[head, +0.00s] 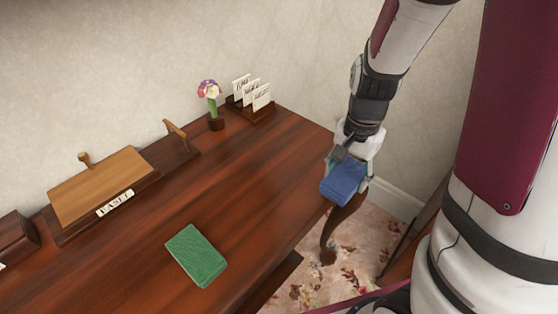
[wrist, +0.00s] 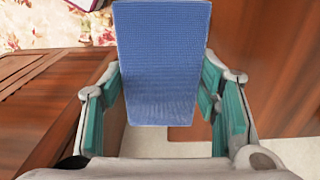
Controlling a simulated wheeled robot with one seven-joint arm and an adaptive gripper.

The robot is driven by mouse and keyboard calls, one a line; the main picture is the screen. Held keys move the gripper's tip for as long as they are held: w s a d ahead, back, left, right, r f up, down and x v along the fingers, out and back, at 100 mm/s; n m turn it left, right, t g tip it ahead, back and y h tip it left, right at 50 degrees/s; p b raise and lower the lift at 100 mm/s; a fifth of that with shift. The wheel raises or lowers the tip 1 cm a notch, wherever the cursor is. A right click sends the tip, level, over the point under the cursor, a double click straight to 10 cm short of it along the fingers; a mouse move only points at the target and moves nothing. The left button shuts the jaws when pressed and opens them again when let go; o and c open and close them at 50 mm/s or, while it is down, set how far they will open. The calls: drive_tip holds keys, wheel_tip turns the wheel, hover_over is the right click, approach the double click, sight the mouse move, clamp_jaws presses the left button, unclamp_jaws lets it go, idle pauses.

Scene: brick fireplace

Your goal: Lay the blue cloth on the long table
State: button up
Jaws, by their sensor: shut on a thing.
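The blue cloth (head: 343,182) is a folded, flat rectangular pad held in my gripper (head: 349,169). In the wrist view, the cloth (wrist: 163,62) sits between the two teal-padded fingers of my gripper (wrist: 164,85), reaching out past them. The long table (head: 255,205) is dark reddish wood and runs along the wall in the head view. The cloth shows at the table's right end edge, partly against carpet and a curved table leg. Its exact height above the tabletop cannot be told.
A green folded cloth (head: 196,255) lies on the table. A wooden writing box (head: 105,185), a flower pot (head: 216,122) and a letter rack (head: 252,108) line the wall side. The middle right of the tabletop is clear.

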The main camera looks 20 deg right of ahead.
drive_tip(key=b, duration=0.1)
hover_over(297, 165)
drive_tip(key=shift+f, duration=0.75)
wheel_tip(297, 165, down, 4)
drive_tip(key=shift+d+r+b, duration=0.1)
drive_tip(key=shift+r+b, duration=0.15)
drive_tip(key=shift+b, duration=0.1)
drive_tip(key=shift+c, duration=0.6)
drive_tip(key=o, duration=1.3)
wheel_tip(297, 165, up, 12)
drive_tip(key=shift+s+r+p, duration=0.1)
drive_tip(key=shift+p, duration=1)
